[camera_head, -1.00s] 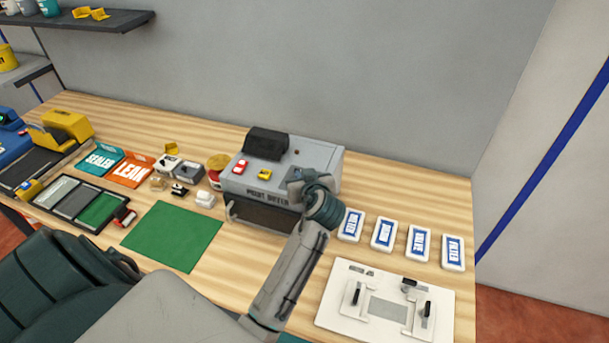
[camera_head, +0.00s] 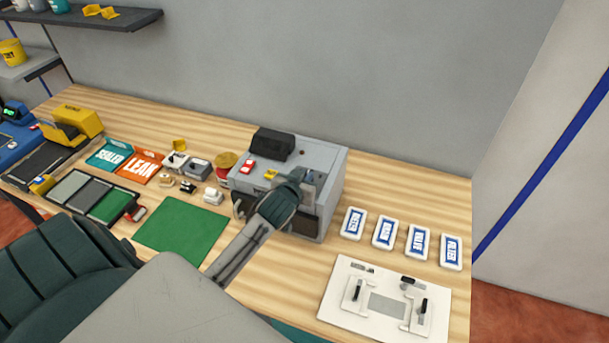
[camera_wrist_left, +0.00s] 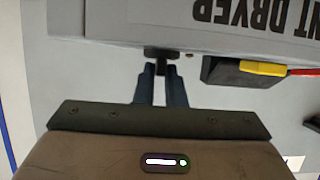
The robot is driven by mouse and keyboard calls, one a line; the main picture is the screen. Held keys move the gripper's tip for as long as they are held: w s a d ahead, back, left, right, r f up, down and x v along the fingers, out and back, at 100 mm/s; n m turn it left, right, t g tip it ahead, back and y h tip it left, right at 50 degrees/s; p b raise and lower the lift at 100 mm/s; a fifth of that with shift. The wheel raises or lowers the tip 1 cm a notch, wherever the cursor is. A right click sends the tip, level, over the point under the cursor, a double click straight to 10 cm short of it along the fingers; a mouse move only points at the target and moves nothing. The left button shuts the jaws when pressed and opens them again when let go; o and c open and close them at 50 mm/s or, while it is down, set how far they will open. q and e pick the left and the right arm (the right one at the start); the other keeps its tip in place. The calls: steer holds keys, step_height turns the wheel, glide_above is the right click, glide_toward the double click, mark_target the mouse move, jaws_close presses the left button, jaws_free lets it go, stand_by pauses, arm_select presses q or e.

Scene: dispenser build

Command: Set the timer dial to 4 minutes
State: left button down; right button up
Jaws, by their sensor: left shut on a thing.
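The grey dryer box (camera_head: 320,165), with "DRYER" lettering on its front, stands against the back of the bench. My left gripper (camera_head: 300,190) is at the right part of the box's front and hides the dial in the head view. In the left wrist view, the fingers of my left gripper (camera_wrist_left: 161,82) are shut on a small dark knob (camera_wrist_left: 160,55) on the box's face, which appears upside down there. The dial's marks and its setting cannot be read. My right gripper is not in view.
Red (camera_head: 248,166) and yellow (camera_head: 271,174) pieces sit on the box. Several white labelled cards (camera_head: 384,232) lie to its right, with a white fixture plate (camera_head: 345,318) nearer. A green mat (camera_head: 182,230) lies left.

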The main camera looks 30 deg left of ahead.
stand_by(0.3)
arm_select(q)
steer(key=c, duration=1.6)
jaws_free()
steer(key=shift+w, duration=0.1)
steer(key=shift+o, duration=0.5)
steer(key=shift+w+a+f, duration=0.1)
steer(key=shift+w+f, duration=0.05)
steer(key=shift+w, duration=0.05)
steer(key=shift+s, duration=0.35)
steer(key=b+v, duration=0.3)
steer(key=v, duration=0.7)
steer(key=shift+b, duration=0.35)
